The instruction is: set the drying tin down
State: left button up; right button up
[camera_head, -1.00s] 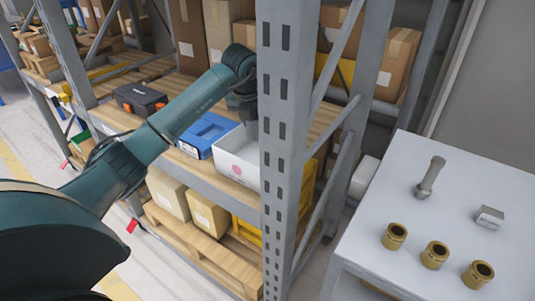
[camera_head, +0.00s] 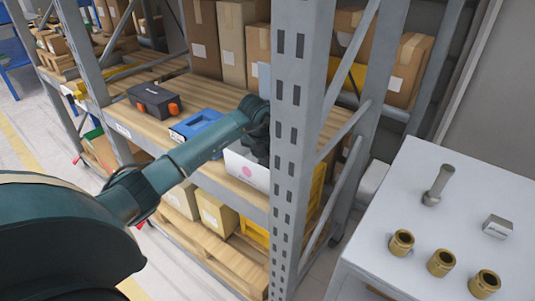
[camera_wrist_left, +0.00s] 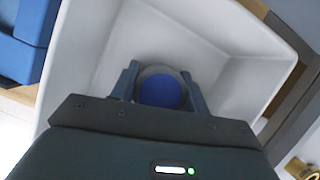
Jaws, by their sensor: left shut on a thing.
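My left gripper (camera_wrist_left: 160,78) is shut on a small round tin (camera_wrist_left: 161,91), which has a grey rim and a blue middle. In the wrist view the tin is seen against the inside of a white bin (camera_wrist_left: 235,50), with the bin's walls around it. I cannot tell whether the tin touches the bin's floor. In the head view the white bin (camera_head: 245,170) stands on the wooden shelf, partly hidden by my arm and the rack post. The left gripper's fingers and the tin are hidden there. My right gripper is not in view.
A blue bin (camera_head: 195,124) and a dark toolbox (camera_head: 152,101) stand left of the white bin. The grey rack post (camera_head: 292,150) rises close to my left wrist. A white table (camera_head: 450,180) at right holds several brass cups (camera_head: 441,263), a grey handle-like part and a small block.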

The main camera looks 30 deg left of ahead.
pick_arm(q)
jog(key=shift+f, duration=0.1)
jog(key=o, duration=1)
jog(key=shift+o, duration=0.2)
jog(key=shift+r, duration=0.25)
jog(key=v, duration=1.1)
jog(key=shift+r, duration=0.4)
jog(key=shift+s+f, duration=0.1)
jog(key=shift+s, duration=0.1)
